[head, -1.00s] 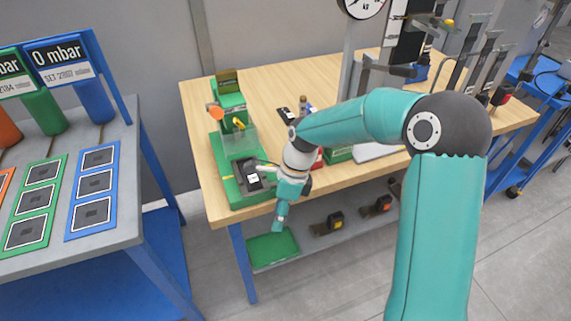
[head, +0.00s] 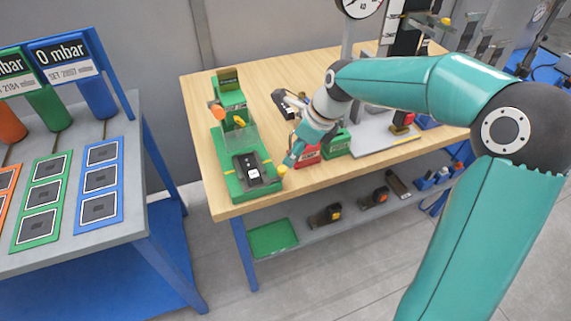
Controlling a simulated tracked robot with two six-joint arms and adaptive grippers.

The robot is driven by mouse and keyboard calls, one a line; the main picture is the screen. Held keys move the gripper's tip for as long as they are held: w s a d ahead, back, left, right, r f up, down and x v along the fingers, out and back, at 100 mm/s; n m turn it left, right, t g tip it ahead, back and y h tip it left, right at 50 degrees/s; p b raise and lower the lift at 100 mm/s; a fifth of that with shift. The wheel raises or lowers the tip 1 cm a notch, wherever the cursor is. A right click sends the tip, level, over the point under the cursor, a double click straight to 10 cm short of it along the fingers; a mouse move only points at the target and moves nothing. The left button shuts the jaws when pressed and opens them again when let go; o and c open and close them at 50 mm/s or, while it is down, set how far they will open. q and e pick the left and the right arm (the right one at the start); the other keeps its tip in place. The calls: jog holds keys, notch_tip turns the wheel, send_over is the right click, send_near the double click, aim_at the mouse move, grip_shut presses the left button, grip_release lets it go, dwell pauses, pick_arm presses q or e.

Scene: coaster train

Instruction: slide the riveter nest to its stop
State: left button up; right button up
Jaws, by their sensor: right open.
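The green riveter (head: 228,108) stands at the left end of the wooden table, with a clear guard and an orange-red knob. Its dark nest (head: 247,163), with a small white label, sits on the front part of the green base. A yellow knob (head: 283,170) shows at the right front of the base. My right gripper (head: 291,160) hangs just right of the nest and above the table, pointing down and left. It is open and looks empty; its fingers are small in the picture. I cannot tell whether it touches the yellow knob. My left gripper is not in view.
Red (head: 308,154) and green (head: 336,143) boxes stand close to the right of my gripper. A grey plate with a tall stand and dial (head: 361,5) is behind them. A lower shelf holds a green tray (head: 272,239) and several small devices. Pressure stations stand at left.

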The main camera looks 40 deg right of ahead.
aim_at(283, 169)
jog(key=x, duration=0.7)
jog(key=shift+w+a+f, duration=0.1)
jog(key=shift+f, duration=0.2)
jog(key=shift+c, duration=0.2)
grip_shut()
